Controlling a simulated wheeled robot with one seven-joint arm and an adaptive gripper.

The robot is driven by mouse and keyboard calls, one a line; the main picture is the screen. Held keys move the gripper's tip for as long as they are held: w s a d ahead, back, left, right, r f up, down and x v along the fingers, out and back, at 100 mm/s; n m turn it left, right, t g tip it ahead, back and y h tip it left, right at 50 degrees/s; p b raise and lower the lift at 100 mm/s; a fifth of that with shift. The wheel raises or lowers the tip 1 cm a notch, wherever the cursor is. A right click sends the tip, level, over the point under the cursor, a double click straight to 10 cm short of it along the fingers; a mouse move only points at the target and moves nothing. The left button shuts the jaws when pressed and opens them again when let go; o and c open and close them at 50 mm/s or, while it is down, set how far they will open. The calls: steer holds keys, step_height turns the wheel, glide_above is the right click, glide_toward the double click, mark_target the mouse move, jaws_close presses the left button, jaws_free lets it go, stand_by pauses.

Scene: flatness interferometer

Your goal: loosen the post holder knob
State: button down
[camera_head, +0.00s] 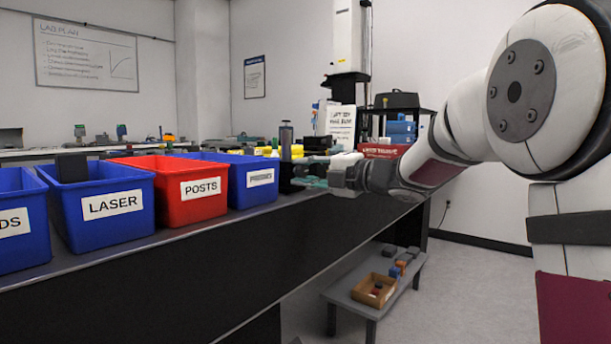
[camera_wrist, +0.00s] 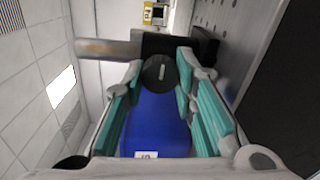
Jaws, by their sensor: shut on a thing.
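The post holder knob (camera_wrist: 161,73), round and black with a light mark on its face, sits between my fingertips in the wrist view. My gripper (camera_wrist: 162,80) has teal finger pads and is shut on the knob from both sides. The dark post holder (camera_wrist: 205,47) is behind the knob, with a metallic post (camera_wrist: 108,48) coming out of it. In the head view my gripper (camera_head: 312,182) is at the black post holder (camera_head: 288,174) on the bench, and the grey post (camera_head: 286,136) stands upright from it. The knob is hidden there.
Blue and red bins line the bench to the left: LASER (camera_head: 110,232), POSTS (camera_head: 180,212) and another blue bin (camera_head: 245,200) closest to my gripper. A blue bin (camera_wrist: 155,125) also shows behind my fingers. A low shelf (camera_head: 350,296) with a small box stands below.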

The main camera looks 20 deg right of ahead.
steer(key=shift+f, duration=0.1)
steer(key=c, duration=1.3)
jaws_free()
steer(key=shift+p, duration=0.3)
